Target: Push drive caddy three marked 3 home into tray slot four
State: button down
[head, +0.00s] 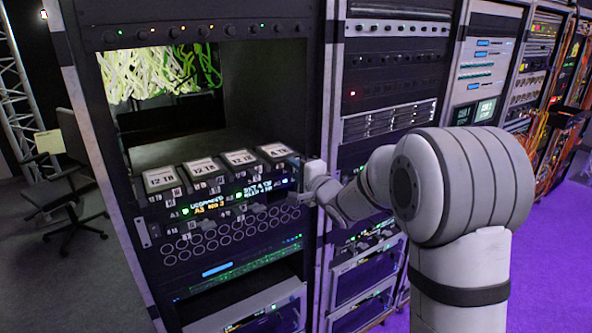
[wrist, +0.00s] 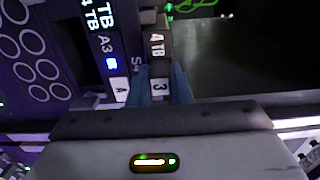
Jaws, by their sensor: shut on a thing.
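The drive caddy marked 3 (wrist: 159,87) is between the two blue fingertips of my gripper (wrist: 162,84) in the wrist view. My gripper is shut on it. A white label with black letters shows on the caddy beyond the 3. Slot text that looks like S4 (wrist: 137,64) is beside the left finger. In the head view my gripper (head: 297,165) is at the right end of the tray (head: 215,205), by the rightmost drive (head: 273,151). The fingers are small there. I cannot tell how deep the caddy sits.
Three more drives with white 12 TB labels stand in the tray: left (head: 160,179), middle (head: 201,168) and right (head: 240,158). The rack's upright post (head: 317,120) is close to the right of my gripper. Open space with yellow-green cables (head: 165,72) lies above the tray.

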jog(key=shift+w+a+r, duration=0.1)
jog(key=shift+w+a, duration=0.05)
jog(key=shift+w, duration=0.05)
jog(key=shift+w+a, duration=0.25)
jog(key=shift+w, duration=0.15)
jog(key=c, duration=1.3)
grip_release()
jog(key=shift+o, duration=0.2)
jog(key=shift+s+d+f, duration=0.2)
jog(key=shift+s+d, duration=0.1)
jog(key=shift+s, duration=0.1)
jog(key=b+v, duration=0.2)
jog(key=v, duration=0.4)
jog(key=shift+s+d, duration=0.2)
jog(key=shift+s, duration=0.1)
jog(key=shift+r, duration=0.1)
